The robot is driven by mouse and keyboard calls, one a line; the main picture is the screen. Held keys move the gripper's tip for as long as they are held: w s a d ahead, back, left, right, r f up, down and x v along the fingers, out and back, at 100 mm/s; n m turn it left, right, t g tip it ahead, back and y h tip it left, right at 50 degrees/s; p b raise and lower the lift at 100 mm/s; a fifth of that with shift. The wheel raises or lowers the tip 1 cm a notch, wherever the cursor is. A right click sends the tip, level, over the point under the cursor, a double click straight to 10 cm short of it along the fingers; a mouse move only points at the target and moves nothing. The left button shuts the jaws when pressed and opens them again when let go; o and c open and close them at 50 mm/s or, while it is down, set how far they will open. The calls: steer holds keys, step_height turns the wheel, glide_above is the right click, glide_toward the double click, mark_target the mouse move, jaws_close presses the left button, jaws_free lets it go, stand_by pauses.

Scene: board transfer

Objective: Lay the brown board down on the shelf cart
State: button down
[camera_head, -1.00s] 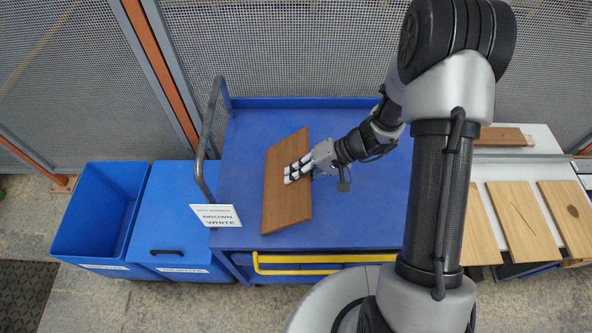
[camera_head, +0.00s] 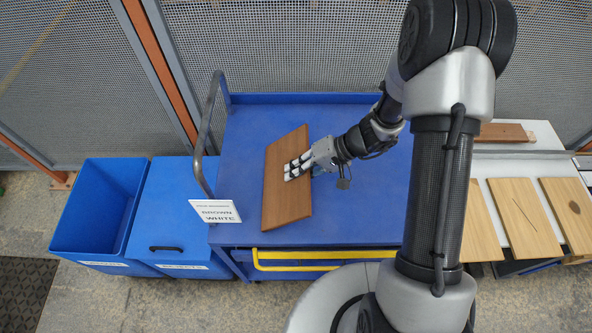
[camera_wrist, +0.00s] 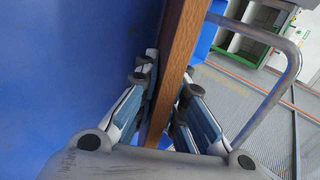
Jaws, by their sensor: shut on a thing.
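The brown board (camera_head: 275,205) is over the left half of the blue shelf cart's top (camera_head: 372,205), with its broad face toward the head camera. My gripper (camera_head: 297,167) is shut on the board's right long edge, with fingers lying over its upper face. In the wrist view the board (camera_wrist: 178,65) runs edge-on between the two fingers (camera_wrist: 165,100), and the blue cart surface (camera_wrist: 70,70) fills the left side. The board's underside is hidden. I cannot tell whether it touches the cart top or how much it is tilted.
A sign reading BROWN and WHITE (camera_head: 215,212) stands at the cart's front left, close to the board. A grey handle (camera_head: 207,125) rises at the left. Blue bins (camera_head: 100,210) stand further left. Several lighter boards (camera_head: 525,220) lie at right. The cart top right of my gripper is clear.

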steer(key=c, duration=1.6)
jaws_free()
steer(key=shift+o, duration=0.2)
steer(key=shift+f, duration=0.1)
steer(key=shift+r+h+p, duration=0.4)
steer(key=shift+h+p, duration=0.5)
steer(key=shift+h, duration=0.1)
steer(key=shift+d+f+h+p, duration=0.15)
steer(key=shift+h+p, duration=0.45)
steer(key=shift+h, duration=0.1)
steer(key=shift+s+d+r, duration=0.1)
steer(key=shift+d+r, duration=0.2)
steer(key=shift+d, duration=0.5)
steer(key=shift+d+r, duration=0.3)
steer(key=shift+d, duration=0.45)
